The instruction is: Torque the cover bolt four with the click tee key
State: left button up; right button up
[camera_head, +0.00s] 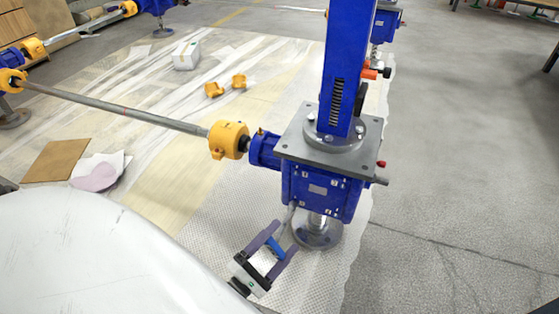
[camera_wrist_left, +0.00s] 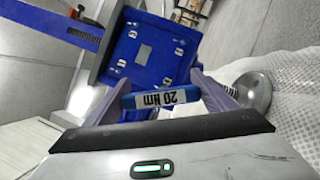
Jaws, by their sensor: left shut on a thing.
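My left gripper (camera_head: 286,237) has purple fingers and is shut on the blue handle of the click tee key (camera_head: 275,248), below and in front of the jack. The left wrist view shows the key's handle (camera_wrist_left: 160,98), marked "20 Nm", across the fingers. The key's far end is hard to make out. The blue jack housing (camera_head: 325,190) carries a square cover, which faces the camera in the left wrist view (camera_wrist_left: 145,50). Several small bolts with white tags sit near its corners; the tag numbers are too small to read. My right gripper is not in view.
A grey top plate (camera_head: 335,148) and blue column (camera_head: 348,60) rise above the housing. A round grey foot (camera_head: 317,232) stands below it. A long shaft with a yellow coupling (camera_head: 229,140) joins from the left. The floor at right is clear.

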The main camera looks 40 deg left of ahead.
pick_arm(q)
jog(key=shift+w+a, duration=0.15)
jog(key=shift+w, duration=0.3)
jog(key=shift+f+m+g+p, duration=0.2)
jog(key=shift+m+g+p, duration=0.7)
jog(key=shift+m+p, duration=1.1)
jog(key=shift+f+m+g+p, duration=0.2)
jog(key=shift+m+g+p, duration=0.7)
jog(key=shift+m+p, duration=1.1)
jog(key=shift+f+m, duration=0.15)
jog(key=shift+m, duration=0.65)
